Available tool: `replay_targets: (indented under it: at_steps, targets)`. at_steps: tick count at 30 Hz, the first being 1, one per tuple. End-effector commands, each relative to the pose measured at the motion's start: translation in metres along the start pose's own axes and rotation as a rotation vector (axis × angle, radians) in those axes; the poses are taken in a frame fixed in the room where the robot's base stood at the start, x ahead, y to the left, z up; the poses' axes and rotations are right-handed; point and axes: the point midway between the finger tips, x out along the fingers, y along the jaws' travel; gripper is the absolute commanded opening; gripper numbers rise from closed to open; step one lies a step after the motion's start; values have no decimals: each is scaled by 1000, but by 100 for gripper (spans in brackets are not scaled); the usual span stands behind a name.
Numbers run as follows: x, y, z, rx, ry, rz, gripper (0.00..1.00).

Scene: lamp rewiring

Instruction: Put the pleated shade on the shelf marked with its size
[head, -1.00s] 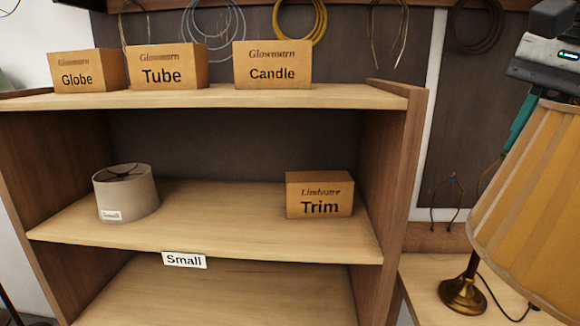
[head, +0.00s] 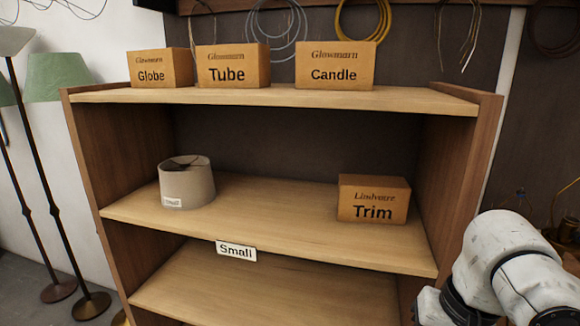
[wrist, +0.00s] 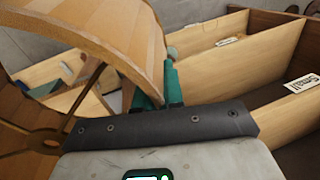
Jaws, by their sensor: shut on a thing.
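The pleated shade (wrist: 110,32) is tan and fills the upper left of the wrist view, its open end showing a wire fitter inside. My gripper (wrist: 171,82) has its teal fingers shut on the shade's wall. No size tag on this shade is visible. In the head view neither gripper nor shade shows, only my white arm at the lower right. The middle shelf (head: 270,215) has a white label reading "Small" (head: 236,251) on its front edge. The lower shelf (head: 270,290) is bare where visible, with no label in view.
A small grey drum shade (head: 190,185) with a tag stands at the left of the middle shelf, and a Trim box (head: 373,199) at the right. Bare board lies between them. Globe, Tube and Candle boxes (head: 335,66) stand on top. Floor lamps (head: 58,80) stand at left.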

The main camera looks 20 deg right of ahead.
Motion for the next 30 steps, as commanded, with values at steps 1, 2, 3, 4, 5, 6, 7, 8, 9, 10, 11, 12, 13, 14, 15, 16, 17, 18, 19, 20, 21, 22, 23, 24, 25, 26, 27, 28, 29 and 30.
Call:
replay_targets:
  at_steps: [1, 2, 3, 4, 5, 6, 7, 8, 9, 10, 11, 12, 13, 14, 15, 16, 17, 18, 19, 20, 21, 22, 23, 24, 25, 26, 27, 28, 29, 30]
  targets:
    - [27, -6, 4, -48, -26, -3, 0]
    - [42, -9, 6, -83, -33, -2, 0]
    - [64, -13, 8, -131, -45, -2, 0]
    - [80, -16, 8, -164, -52, -2, 0]
    - [96, -18, 10, -202, -61, 0, 0]
    - [117, -23, 11, -249, -71, 0, 0]
    - [133, -25, 12, -283, -79, 1, 0]
    - [149, -28, 14, -320, -88, 2, 0]
    - [170, -32, 15, -368, -98, 3, 0]
    - [185, -35, 16, -402, -105, 3, 0]
    - [200, -38, 17, -436, -113, 4, 0]
    - [217, -41, 18, -476, -120, 4, 0]
    - [229, -43, 19, -505, -127, 4, 0]
    - [240, -45, 20, -532, -132, 5, 0]
    - [253, -48, 21, -563, -139, 4, 0]
    - [264, -49, 22, -587, -145, 5, 0]
    - [272, -51, 22, -607, -148, 5, 0]
    - [284, -53, 23, -633, -154, 5, 0]
    - [292, -54, 24, -653, -159, 6, 0]
    - [299, -56, 24, -669, -162, 4, 0]
    - [309, -58, 25, -692, -169, 5, 0]
    - [317, -59, 25, -709, -172, 5, 0]
    - [315, -60, 25, -708, -169, -1, 0]
    - [314, -60, 25, -704, -169, -4, 0]
    - [314, -60, 25, -702, -170, -4, 0]
    - [322, -57, 24, -704, -167, 0, 0]
    - [330, -54, 23, -706, -166, 3, 0]
    - [334, -53, 23, -706, -166, 3, 0]
    - [338, -52, 23, -706, -166, 3, 0]
    - [343, -51, 23, -706, -166, 3, 0]
